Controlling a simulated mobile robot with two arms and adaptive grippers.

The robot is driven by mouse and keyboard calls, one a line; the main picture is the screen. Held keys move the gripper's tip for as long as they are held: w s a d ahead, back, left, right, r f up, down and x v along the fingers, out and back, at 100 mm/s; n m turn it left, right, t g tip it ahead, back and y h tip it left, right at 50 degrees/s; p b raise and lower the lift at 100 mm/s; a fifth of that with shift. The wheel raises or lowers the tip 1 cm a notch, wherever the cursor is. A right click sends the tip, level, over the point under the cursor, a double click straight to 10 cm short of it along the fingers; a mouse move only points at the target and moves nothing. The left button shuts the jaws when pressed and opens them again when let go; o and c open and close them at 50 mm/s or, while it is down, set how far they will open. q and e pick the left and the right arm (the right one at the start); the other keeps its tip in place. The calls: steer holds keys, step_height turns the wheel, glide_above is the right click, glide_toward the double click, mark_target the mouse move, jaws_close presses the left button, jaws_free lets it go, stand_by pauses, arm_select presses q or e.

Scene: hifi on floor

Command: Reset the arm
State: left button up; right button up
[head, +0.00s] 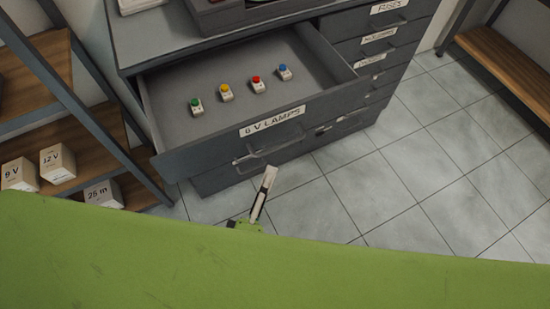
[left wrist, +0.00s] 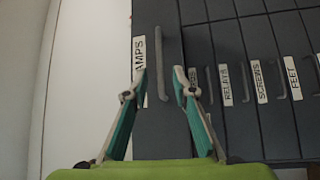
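My left gripper (head: 265,190) is in front of the open drawer (head: 216,142) labelled 6 V LAMPS, near its handle (head: 268,153). In the left wrist view my left gripper (left wrist: 159,75) shows two teal-and-grey fingers spread apart with nothing between their tips. The drawer handle (left wrist: 161,60) appears beyond the fingertips, in the gap; how far off it is, I cannot tell. My green arm covers the bottom of the head view. My right gripper is not in view.
Inside the drawer stand green (head: 196,105), yellow (head: 226,92), red (head: 258,85) and blue (head: 285,72) lamps. A shelf (head: 80,150) with boxes (head: 58,163) is at left. A bench (head: 500,58) is at right. The tiled floor (head: 430,165) to the right is clear.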

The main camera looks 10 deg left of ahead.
arm_select(q)
steer(key=shift+v, duration=1.1)
steer(key=s+a+f+m+g, duration=0.2)
steer(key=f+m+g, duration=0.15)
steer(key=f, duration=0.75)
steer(key=s+a+f+m+g, duration=0.2)
steer(key=s+f+m+g, duration=0.15)
steer(key=f, duration=0.75)
steer(key=s+a+f+m+g, duration=0.1)
steer(key=a+f+m+g, duration=0.2)
steer(key=f, duration=0.8)
steer(key=s+a+f+m+g+y, duration=0.2)
steer(key=s+a+f+m+g, duration=0.1)
steer(key=s+f, duration=0.4)
steer(key=s+a+f+m+g+y, duration=0.1)
steer(key=s+a+f+m+g, duration=0.2)
steer(key=s, duration=0.9)
steer(key=a+f+g, duration=0.2)
steer(key=a+f, duration=0.1)
steer(key=f, duration=0.1)
steer(key=shift+s+a+f+m+y, duration=0.2)
steer(key=shift+s+a+m+y, duration=0.1)
steer(key=shift+a+y, duration=0.1)
stand_by(0.9)
